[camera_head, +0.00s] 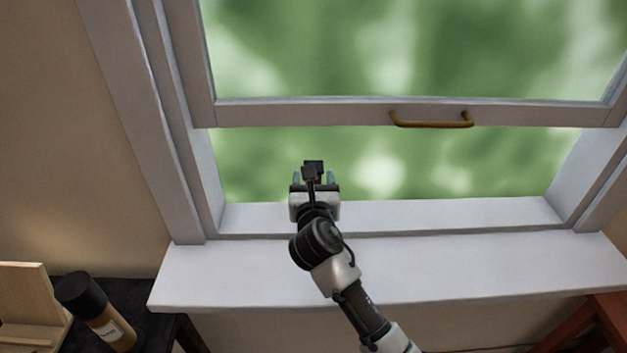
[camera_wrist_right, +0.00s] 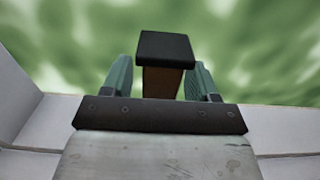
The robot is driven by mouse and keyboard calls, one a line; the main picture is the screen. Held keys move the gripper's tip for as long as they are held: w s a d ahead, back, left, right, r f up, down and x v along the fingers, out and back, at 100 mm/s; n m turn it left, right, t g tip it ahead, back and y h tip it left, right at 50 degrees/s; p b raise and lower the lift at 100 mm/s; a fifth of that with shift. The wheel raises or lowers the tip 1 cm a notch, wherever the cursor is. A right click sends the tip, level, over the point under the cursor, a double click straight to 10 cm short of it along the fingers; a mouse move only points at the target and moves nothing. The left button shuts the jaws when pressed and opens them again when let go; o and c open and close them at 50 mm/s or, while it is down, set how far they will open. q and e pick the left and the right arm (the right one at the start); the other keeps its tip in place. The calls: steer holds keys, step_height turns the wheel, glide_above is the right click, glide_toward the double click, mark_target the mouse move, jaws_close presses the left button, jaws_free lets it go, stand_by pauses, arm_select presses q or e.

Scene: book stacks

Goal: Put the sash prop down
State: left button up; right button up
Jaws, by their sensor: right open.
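The sash prop (camera_wrist_right: 163,82) is a brown post with a black cap. It stands between the two fingers of my right gripper (camera_wrist_right: 160,85), which is open, with a gap on each side. In the head view the prop's black cap (camera_head: 313,166) shows at the tip of my right gripper (camera_head: 313,180), above the window sill (camera_head: 420,215). The prop's lower end is hidden behind the gripper, so I cannot tell what it rests on. The window sash (camera_head: 300,112) is raised, with an open gap below it. My left gripper is not in view.
A brass handle (camera_head: 432,122) is on the sash's bottom rail. The white ledge (camera_head: 480,265) is clear. At the lower left, a brown bottle with a black cap (camera_head: 100,315) and a wooden stand (camera_head: 28,300) are on a dark table. Red-brown furniture (camera_head: 600,325) is at the lower right.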

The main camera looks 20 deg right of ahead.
steer(key=v, duration=1.2)
steer(key=shift+r, duration=0.2)
